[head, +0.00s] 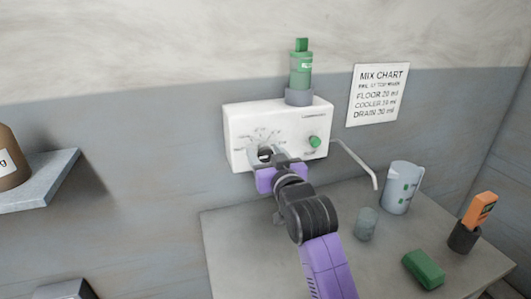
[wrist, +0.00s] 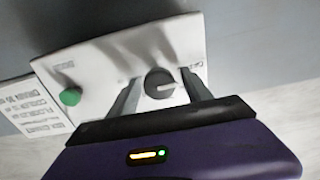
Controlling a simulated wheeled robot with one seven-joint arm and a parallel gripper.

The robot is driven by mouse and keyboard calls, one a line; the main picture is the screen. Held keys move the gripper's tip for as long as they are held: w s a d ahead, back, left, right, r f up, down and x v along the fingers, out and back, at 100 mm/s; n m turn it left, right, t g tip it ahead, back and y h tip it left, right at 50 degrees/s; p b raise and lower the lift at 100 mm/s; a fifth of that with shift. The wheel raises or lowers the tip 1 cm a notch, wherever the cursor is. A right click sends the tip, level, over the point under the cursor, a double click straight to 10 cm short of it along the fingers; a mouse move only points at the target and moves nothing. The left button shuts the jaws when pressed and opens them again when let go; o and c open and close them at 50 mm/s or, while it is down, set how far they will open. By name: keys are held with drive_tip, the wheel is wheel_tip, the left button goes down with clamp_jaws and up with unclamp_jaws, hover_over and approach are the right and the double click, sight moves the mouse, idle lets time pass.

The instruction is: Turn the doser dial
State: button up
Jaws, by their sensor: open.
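The white doser box (head: 240,125) is fixed to the wall above the counter, with a green bottle (head: 301,70) on top. Its dark round dial (wrist: 160,84) with a pale pointer line shows in the wrist view, between the two fingers. My gripper (head: 266,154) is open at the left part of the box front, with the fingers on either side of the dial. I cannot tell whether they touch it. In the head view the gripper mostly hides the dial. A green button (head: 315,142) is on the right of the box front and also shows in the wrist view (wrist: 70,97).
A thin spout (head: 358,159) runs from the box's right side. On the counter (head: 232,235) stand a clear jug (head: 402,188), a small grey cup (head: 366,224), a green block (head: 423,269) and an orange tool in a dark holder (head: 463,238). A shelf (head: 45,185) juts out at left.

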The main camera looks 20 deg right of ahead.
clamp_jaws()
